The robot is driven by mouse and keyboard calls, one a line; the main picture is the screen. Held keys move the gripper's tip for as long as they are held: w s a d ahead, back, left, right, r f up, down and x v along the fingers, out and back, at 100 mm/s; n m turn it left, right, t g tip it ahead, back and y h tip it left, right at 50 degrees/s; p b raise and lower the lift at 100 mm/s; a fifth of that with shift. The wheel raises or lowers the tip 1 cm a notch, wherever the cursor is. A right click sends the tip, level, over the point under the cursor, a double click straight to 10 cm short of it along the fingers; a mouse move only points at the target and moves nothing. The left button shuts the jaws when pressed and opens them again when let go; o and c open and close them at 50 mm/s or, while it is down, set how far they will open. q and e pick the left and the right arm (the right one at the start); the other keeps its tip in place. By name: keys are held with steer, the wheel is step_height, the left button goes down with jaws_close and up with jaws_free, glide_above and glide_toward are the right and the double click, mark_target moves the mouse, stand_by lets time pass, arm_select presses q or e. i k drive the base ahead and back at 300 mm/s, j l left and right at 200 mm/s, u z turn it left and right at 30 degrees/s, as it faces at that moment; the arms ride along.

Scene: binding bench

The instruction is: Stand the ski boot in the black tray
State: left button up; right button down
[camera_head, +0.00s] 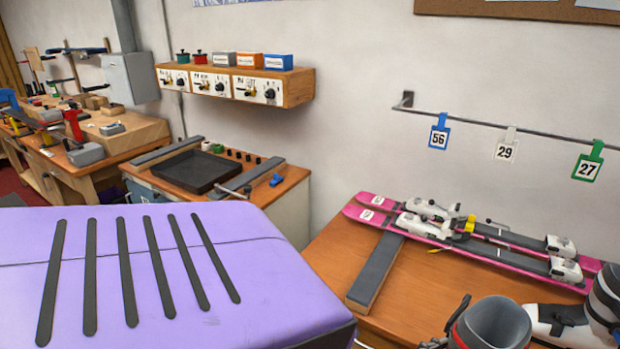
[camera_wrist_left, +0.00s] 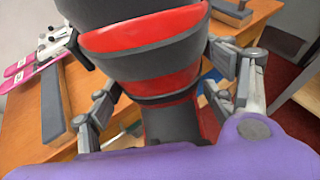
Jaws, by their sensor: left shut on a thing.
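The black tray (camera_head: 203,187) lies flat and looks empty on the back wooden bench, between two dark bars. In the left wrist view a dark grey ski boot (camera_wrist_left: 145,62) with red bands fills the middle. My left gripper (camera_wrist_left: 168,100) has one finger on each side of it and is shut on it. The boot's upper end is cut off at the top edge, and its lower part is partly hidden. My right gripper is in neither view.
Pink skis (camera_head: 373,217) and a dark bar (camera_head: 377,268) lie on the right wooden table. A blue clamp (camera_head: 277,180) is right of the tray. A control shelf (camera_head: 235,85) hangs above.

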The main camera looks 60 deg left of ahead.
mark_target(200, 172)
steer(key=k+j+u, duration=0.1)
steer(key=j, duration=0.3)
steer(key=k+j+u, duration=0.1)
steer(key=j, duration=0.25)
steer(key=j+u, duration=0.25)
steer(key=j, duration=0.5)
steer(key=j+u, duration=0.3)
steer(key=j, duration=0.45)
steer(key=i+j+u, duration=0.1)
steer(key=j+u, duration=0.15)
steer(key=j, duration=0.5)
